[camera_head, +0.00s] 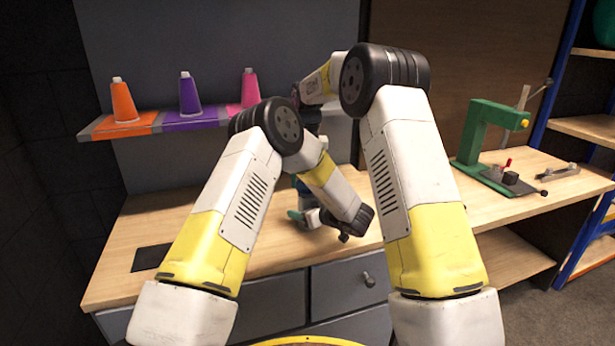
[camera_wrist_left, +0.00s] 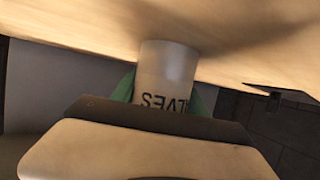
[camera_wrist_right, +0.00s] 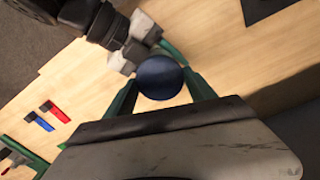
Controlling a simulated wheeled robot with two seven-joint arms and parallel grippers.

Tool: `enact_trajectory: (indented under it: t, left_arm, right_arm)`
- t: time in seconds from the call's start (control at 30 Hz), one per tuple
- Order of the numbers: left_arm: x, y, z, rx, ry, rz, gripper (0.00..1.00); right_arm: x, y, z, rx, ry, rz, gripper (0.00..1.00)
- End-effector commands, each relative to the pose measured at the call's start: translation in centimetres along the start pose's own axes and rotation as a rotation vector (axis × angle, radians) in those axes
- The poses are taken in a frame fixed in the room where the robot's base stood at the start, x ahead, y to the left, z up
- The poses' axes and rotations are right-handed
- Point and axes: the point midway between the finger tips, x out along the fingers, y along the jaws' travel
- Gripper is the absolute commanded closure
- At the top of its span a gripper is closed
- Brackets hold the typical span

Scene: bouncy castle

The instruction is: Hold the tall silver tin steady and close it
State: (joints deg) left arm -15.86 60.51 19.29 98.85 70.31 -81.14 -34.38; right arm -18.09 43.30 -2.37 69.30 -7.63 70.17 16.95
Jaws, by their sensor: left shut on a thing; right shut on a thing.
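The silver tin (camera_wrist_left: 166,62) shows pale with dark upside-down lettering in the left wrist view, its base against the wooden tabletop. My left gripper (camera_wrist_left: 162,92) is shut on its sides. In the head view this gripper (camera_head: 303,216) is low over the bench, and my arms hide most of the tin. A round dark blue lid (camera_wrist_right: 159,72) shows from above in the right wrist view. My right gripper (camera_wrist_right: 161,84) is shut on it, above my left gripper's fingers. The lid hides what is beneath it, so I cannot tell whether it is seated on the tin.
A wall shelf (camera_head: 215,116) behind holds orange, purple and pink cones. A green press (camera_head: 490,140) stands on the bench (camera_head: 510,215) at the right. Small red and blue items (camera_wrist_right: 52,115) lie at the left in the right wrist view. The bench's left part is mostly clear.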

Motion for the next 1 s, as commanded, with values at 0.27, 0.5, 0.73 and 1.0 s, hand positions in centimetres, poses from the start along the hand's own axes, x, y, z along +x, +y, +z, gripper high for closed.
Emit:
enact_trajectory:
  t: [0.27,0.5,0.73,1.0]
  left_arm:
    - [0.0,0.0,0.0,0.000,0.000,0.000,1.00]
    - [0.0,0.0,0.0,-0.001,0.000,0.000,1.00]
    - [0.0,0.0,0.0,-0.001,0.000,0.000,1.00]
    - [0.0,0.0,0.0,-0.001,0.000,0.000,1.00]
  right_arm:
    - [0.0,0.0,0.0,0.000,0.001,0.000,0.73]
    - [0.1,0.0,0.0,0.000,0.001,0.000,0.73]
    - [1.2,0.0,0.0,0.001,0.000,0.001,0.73]
    - [1.7,0.0,0.0,0.001,0.001,0.000,0.73]
